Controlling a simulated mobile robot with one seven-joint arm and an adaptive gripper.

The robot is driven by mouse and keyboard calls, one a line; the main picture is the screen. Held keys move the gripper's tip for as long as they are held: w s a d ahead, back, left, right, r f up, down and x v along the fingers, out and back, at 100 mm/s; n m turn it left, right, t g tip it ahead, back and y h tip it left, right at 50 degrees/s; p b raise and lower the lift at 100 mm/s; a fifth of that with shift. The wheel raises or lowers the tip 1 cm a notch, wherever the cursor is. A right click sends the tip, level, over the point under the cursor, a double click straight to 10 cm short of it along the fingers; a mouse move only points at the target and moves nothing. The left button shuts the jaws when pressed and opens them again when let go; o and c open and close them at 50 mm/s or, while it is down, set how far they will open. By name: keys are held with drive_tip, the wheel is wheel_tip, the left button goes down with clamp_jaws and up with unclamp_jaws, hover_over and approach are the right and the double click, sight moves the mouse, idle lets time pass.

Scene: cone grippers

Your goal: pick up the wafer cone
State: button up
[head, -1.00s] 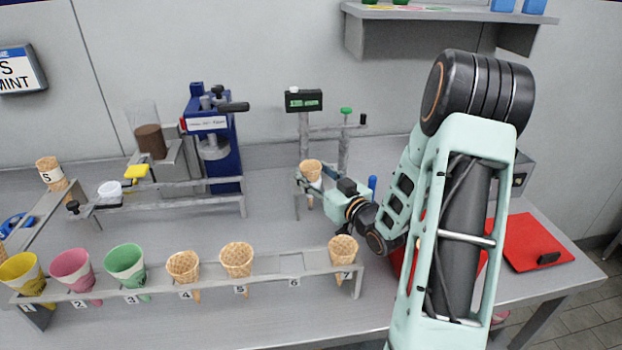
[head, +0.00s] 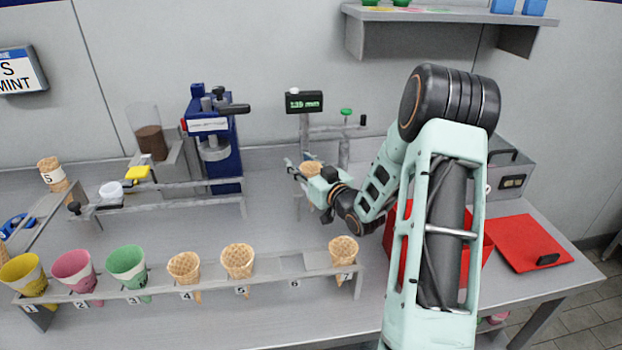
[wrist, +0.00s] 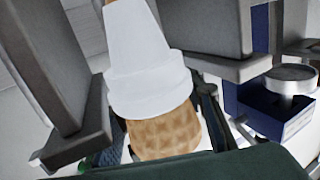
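The wafer cone (head: 311,168) is at the metal stand under the digital display. My gripper (head: 305,170) is at this cone, coming from the right, and partly hides it in the head view. In the wrist view the cone (wrist: 160,135) shows a waffle-patterned rim end and a white sleeve. It lies between the two dark fingers of my gripper (wrist: 140,70), one on each side. I cannot tell whether the fingers press on it. The cone's lower tip is hidden in the head view.
A front rack (head: 320,270) holds several cones; slot 6 is empty. A blue press (head: 215,145) stands to the left. The display (head: 304,103) reads about 139 mm. A red box (head: 395,240) and a red mat (head: 530,242) are on the right.

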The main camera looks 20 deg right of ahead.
drive_tip(key=shift+c, duration=0.4)
wheel_tip(320, 180, up, 10)
drive_tip(key=shift+p, duration=0.3)
drive_tip(key=shift+c, duration=0.8)
idle(0.5)
